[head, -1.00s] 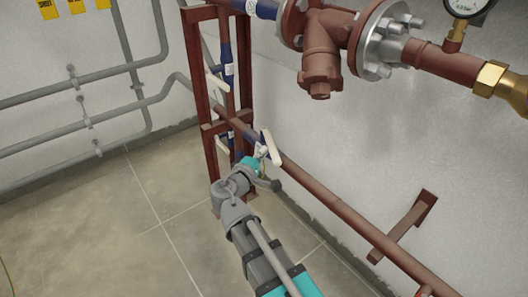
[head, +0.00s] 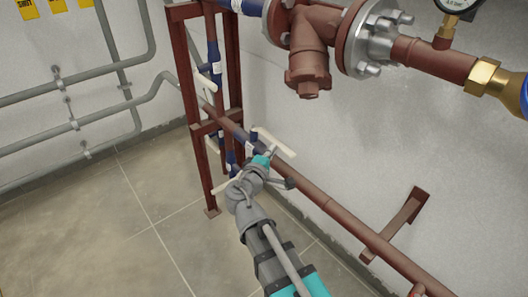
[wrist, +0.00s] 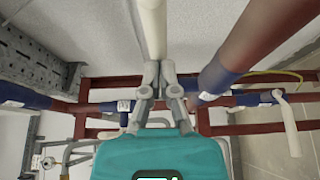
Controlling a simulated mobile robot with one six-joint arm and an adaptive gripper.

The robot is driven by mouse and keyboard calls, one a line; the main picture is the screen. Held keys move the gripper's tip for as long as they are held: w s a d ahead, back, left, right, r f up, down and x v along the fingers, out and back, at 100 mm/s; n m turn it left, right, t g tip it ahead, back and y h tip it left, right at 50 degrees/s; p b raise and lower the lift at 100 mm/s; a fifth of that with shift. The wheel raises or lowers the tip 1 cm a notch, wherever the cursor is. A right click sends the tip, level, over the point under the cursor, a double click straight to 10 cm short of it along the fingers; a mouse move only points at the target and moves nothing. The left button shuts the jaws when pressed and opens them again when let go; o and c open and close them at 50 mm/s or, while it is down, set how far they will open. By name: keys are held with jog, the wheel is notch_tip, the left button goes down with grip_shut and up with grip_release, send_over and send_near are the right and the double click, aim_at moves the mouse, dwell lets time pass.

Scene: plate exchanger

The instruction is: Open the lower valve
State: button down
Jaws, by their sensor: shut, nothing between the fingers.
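A white lever handle (head: 275,143) sits on the valve of the lower brown pipe in the head view, at the blue section by the frame. It slants down to the right, roughly along the pipe. My gripper (head: 268,153) is right at this handle, its fingertips partly hidden. In the wrist view my gripper (wrist: 159,72) has its fingers together, and a white handle (wrist: 152,28) runs away just beyond the tips. I cannot tell whether they touch. Another white handle (wrist: 288,125) hangs from a blue section at the right, apart from my gripper.
A brown steel frame (head: 186,100) stands behind the valve, with other white handles (head: 206,80) on its blue piping. The lower pipe (head: 340,215) runs to the front right, with a wall bracket (head: 405,222). A large flanged pipe (head: 430,58) is above. The tiled floor (head: 90,220) is clear at left.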

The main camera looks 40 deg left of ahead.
jog(key=shift+w+d, duration=0.3)
jog(key=shift+w, duration=0.1)
